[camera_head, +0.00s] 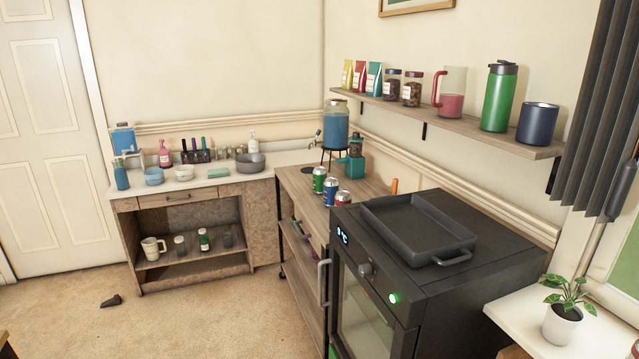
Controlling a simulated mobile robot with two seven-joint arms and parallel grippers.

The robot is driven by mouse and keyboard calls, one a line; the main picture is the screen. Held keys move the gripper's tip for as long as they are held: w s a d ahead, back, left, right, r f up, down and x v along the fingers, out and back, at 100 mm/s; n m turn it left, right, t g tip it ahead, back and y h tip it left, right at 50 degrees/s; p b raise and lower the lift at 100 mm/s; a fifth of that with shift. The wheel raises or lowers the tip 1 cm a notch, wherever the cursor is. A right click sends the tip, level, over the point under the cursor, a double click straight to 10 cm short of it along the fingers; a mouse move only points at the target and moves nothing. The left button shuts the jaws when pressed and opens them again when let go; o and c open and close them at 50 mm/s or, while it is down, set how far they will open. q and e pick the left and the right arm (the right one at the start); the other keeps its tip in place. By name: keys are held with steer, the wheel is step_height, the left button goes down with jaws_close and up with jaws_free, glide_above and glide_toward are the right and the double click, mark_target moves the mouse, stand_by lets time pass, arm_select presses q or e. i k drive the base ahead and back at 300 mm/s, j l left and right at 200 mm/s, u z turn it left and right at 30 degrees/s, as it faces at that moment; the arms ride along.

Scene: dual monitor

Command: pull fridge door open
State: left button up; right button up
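A black box-shaped appliance (440,300) with a glass-panelled front door (362,318) stands at the right of the wooden counter. Its front has a small lit display (342,236), a round knob (366,269) and a green light (393,297). The door looks shut; its lower part is cut off by the frame. I cannot tell from its looks whether this is the fridge. A grey vertical bar handle (323,282) shows at its left, by the wooden cabinet front; I cannot tell which front it belongs to. Neither gripper is in view.
A dark tray (415,232) lies on the appliance. Several cans and a blue-filled dispenser (336,125) stand on the wooden counter (290,182). A potted plant (563,320) stands on a white ledge at right. A small dark object (111,300) lies on otherwise clear floor.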

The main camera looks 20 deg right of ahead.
mark_target(403, 342)
steer(key=z, duration=0.6)
steer(key=i+j+z, duration=0.15)
steer(key=z, duration=0.2)
steer(key=i+j+z, duration=0.5)
steer(key=z, duration=0.15)
steer(key=i+j, duration=0.15)
steer(key=j, duration=0.15)
steer(key=i+j+z, duration=0.1)
steer(key=i+j, duration=0.25)
steer(key=j, duration=0.2)
